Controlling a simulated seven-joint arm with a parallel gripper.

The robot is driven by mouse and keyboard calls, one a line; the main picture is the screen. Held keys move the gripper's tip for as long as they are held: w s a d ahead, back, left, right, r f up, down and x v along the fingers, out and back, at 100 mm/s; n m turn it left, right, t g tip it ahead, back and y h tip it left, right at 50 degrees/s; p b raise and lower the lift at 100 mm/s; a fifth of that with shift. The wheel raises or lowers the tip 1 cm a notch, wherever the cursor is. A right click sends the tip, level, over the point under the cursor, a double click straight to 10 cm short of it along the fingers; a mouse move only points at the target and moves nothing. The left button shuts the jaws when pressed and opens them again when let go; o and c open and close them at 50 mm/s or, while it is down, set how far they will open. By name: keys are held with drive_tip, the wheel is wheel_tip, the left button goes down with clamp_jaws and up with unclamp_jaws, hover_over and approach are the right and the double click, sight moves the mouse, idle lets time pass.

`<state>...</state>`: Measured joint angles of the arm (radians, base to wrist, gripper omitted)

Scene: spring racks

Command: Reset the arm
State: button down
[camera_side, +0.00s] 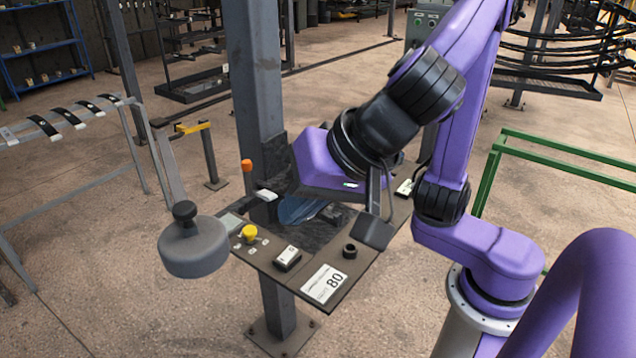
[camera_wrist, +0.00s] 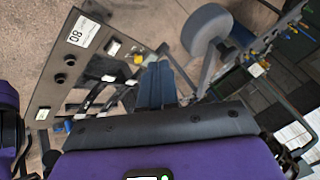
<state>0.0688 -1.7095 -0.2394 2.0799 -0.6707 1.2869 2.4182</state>
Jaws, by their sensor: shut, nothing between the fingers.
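My gripper (camera_side: 292,210) hangs over the control panel (camera_side: 312,262) in the side view, its blue fingers partly hidden by my purple wrist. In the wrist view the fingers of my gripper (camera_wrist: 156,72) are together, with nothing visible between them. The panel also shows in the wrist view (camera_wrist: 60,75), to the left of the fingers. Whether the fingertips touch the panel cannot be told.
The panel, mounted on a grey post (camera_side: 255,90), carries a yellow button (camera_side: 249,233), black knobs (camera_side: 349,250) and an "80" label (camera_side: 323,285). A grey round seat-like disc (camera_side: 194,247) stands to the left. A green rail (camera_side: 568,153) stands at the right.

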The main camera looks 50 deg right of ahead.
drive_tip(key=s+d+f+n+g, duration=0.3)
drive_tip(key=d+f+n, duration=0.3)
drive_tip(key=d+n, duration=0.3)
drive_tip(key=s+d+f+n+g+h, duration=0.1)
drive_tip(key=s+d+f+n+g, duration=0.3)
drive_tip(key=d+f+n, duration=0.3)
drive_tip(key=shift+d+f+n, duration=0.2)
drive_tip(key=shift+d+n, duration=0.9)
drive_tip(key=shift+n, duration=0.6)
idle(0.7)
